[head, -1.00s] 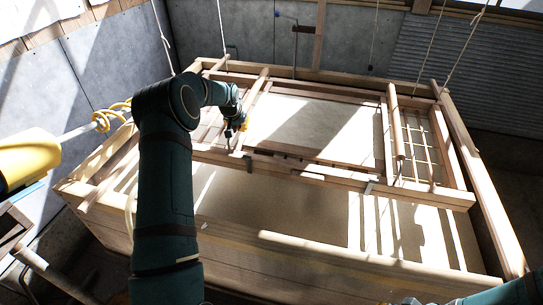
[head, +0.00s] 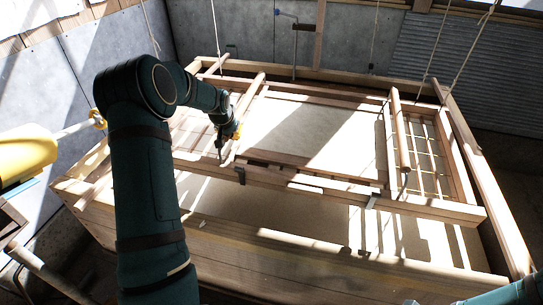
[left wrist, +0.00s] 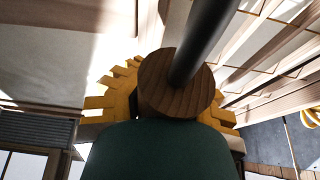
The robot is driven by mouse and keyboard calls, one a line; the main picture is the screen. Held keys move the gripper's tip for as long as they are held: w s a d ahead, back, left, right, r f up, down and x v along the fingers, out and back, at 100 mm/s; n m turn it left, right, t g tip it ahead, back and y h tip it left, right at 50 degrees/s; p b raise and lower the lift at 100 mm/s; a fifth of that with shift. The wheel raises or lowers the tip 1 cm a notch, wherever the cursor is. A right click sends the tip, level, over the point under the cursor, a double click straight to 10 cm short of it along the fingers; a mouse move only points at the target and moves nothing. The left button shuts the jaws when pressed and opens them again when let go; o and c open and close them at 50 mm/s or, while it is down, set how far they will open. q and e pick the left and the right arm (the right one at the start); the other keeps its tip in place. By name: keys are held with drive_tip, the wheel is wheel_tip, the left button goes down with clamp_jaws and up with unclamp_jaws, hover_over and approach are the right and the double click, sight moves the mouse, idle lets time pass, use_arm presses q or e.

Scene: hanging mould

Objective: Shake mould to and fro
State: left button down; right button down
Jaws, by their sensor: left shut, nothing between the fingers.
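The mould (head: 385,190) is a wooden frame with a pale screen (head: 300,125), hanging on ropes over the wooden vat (head: 200,250). A round wooden handle bar (head: 250,93) crosses its left part; another bar (head: 402,140) crosses its right part. My left gripper (head: 230,138) is at the near part of the left bar, shut with nothing between its fingers. In the left wrist view a round wooden end (left wrist: 155,95) is very close, with yellow toothed finger pads behind it. Only part of my right arm shows at the bottom right of the head view.
Ropes (head: 437,45) rise from the mould. A long wooden beam (head: 490,190) runs along the right side of the vat. Grey panelled walls (head: 255,35) stand behind. A yellow object (head: 25,155) with a pale rod is at the left edge.

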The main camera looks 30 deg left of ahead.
use_arm(q)
drive_tip(key=w, duration=0.2)
drive_tip(key=w+a+p, duration=0.1)
drive_tip(key=w, duration=0.2)
drive_tip(key=w+a, duration=0.1)
drive_tip(key=w, duration=0.1)
drive_tip(key=shift+w+a+p, duration=0.15)
drive_tip(key=shift+w+p, duration=0.15)
drive_tip(key=shift+p, duration=0.05)
drive_tip(key=s+b, duration=0.1)
drive_tip(key=s, duration=0.1)
drive_tip(key=s+d+b, duration=0.1)
drive_tip(key=s, duration=0.2)
drive_tip(key=s+d+b, duration=0.1)
drive_tip(key=s, duration=0.1)
drive_tip(key=shift+s+d, duration=0.2)
drive_tip(key=shift+s, duration=0.2)
